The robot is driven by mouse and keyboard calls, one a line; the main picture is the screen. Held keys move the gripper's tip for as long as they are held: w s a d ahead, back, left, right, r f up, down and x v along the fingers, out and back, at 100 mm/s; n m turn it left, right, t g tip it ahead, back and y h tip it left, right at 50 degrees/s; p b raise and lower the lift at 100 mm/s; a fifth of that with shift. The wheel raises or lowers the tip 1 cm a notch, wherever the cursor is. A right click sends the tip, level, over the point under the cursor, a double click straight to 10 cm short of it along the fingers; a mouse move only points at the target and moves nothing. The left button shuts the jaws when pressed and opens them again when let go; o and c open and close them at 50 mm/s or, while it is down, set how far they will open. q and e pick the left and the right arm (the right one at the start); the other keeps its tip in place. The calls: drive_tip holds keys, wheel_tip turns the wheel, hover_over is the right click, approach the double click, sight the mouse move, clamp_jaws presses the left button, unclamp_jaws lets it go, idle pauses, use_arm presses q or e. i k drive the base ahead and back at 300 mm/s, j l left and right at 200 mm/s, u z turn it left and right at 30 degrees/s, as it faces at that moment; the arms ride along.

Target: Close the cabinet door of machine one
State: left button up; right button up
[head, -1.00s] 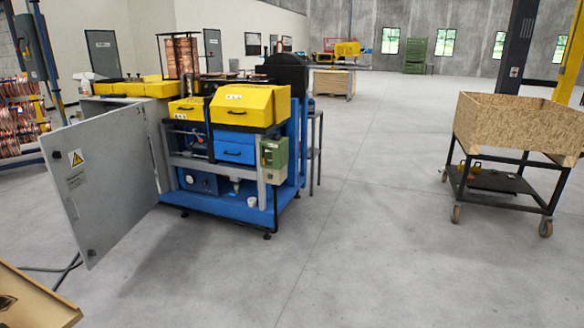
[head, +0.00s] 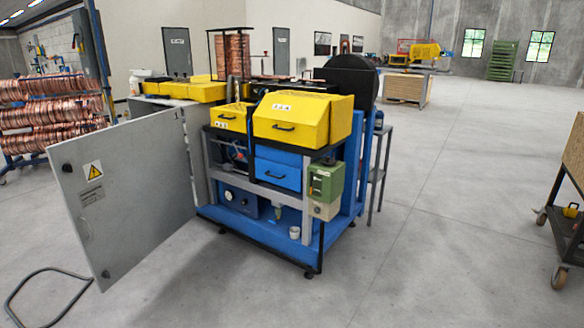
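The machine (head: 285,215) stands left of the middle in the head view, with a blue frame and yellow covers. Its grey cabinet door (head: 135,205) is swung wide open to the left. The door carries a yellow warning label and dark locks along its left edge. The open front shows blue boxes, a gauge and a white cup inside the frame. Neither of my grippers is in view.
A rack of copper coils (head: 50,115) stands at the far left. A black cable or tube loop (head: 45,275) lies on the floor left of the door. A wheeled cart (head: 572,200) is at the right edge. The floor in front and to the right is clear.

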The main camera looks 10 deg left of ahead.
sight(129, 189)
drive_tip(key=i+u, duration=0.75)
drive_tip(key=i+l+u, duration=0.2)
drive_tip(key=u, duration=0.15)
drive_tip(key=i+l+u, duration=0.5)
drive_tip(key=i+u, duration=0.15)
drive_tip(key=i, duration=0.15)
